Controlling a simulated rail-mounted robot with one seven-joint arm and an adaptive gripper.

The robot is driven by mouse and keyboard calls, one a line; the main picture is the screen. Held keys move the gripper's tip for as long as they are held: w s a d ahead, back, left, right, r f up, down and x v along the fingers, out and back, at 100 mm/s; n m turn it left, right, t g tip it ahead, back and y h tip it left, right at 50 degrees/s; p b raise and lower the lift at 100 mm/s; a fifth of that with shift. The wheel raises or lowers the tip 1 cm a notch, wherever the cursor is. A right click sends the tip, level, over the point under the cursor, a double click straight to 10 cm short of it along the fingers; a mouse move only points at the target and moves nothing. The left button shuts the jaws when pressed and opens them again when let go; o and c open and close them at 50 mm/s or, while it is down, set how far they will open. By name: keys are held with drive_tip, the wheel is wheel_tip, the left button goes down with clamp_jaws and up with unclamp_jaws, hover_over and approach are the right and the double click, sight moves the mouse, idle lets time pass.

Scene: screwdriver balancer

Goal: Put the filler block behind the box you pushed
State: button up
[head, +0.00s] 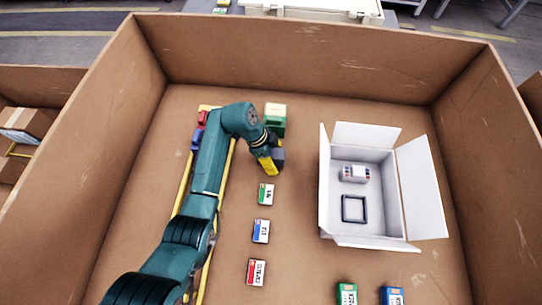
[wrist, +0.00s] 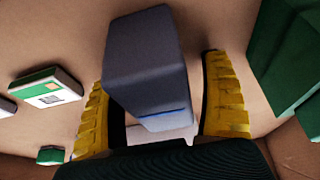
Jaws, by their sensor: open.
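A dark grey block (head: 278,156), which looks like the filler block, is at the tip of my gripper (head: 267,163) in the head view. In the wrist view the grey block (wrist: 145,60) sits between the two yellow fingers of my gripper (wrist: 160,90), which are open on either side of it. I cannot tell whether either finger touches it. A green box with a pale label (head: 275,118) stands just beyond the block; a green box also shows at the right of the wrist view (wrist: 288,60). Which box was pushed cannot be told.
Small labelled boxes, green (head: 266,194), blue (head: 261,231) and red (head: 257,272), lie in a column nearer me. An open white carton (head: 327,205) at right holds a grey device (head: 355,173) and a dark frame (head: 354,209). Tall cardboard walls (head: 300,55) surround everything.

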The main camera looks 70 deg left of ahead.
sight(274, 153)
drive_tip(key=c, duration=1.1)
drive_tip(key=shift+c, duration=0.2)
wheel_tip(274, 153, up, 10)
drive_tip(key=p, duration=0.3)
drive_tip(key=shift+p, duration=0.3)
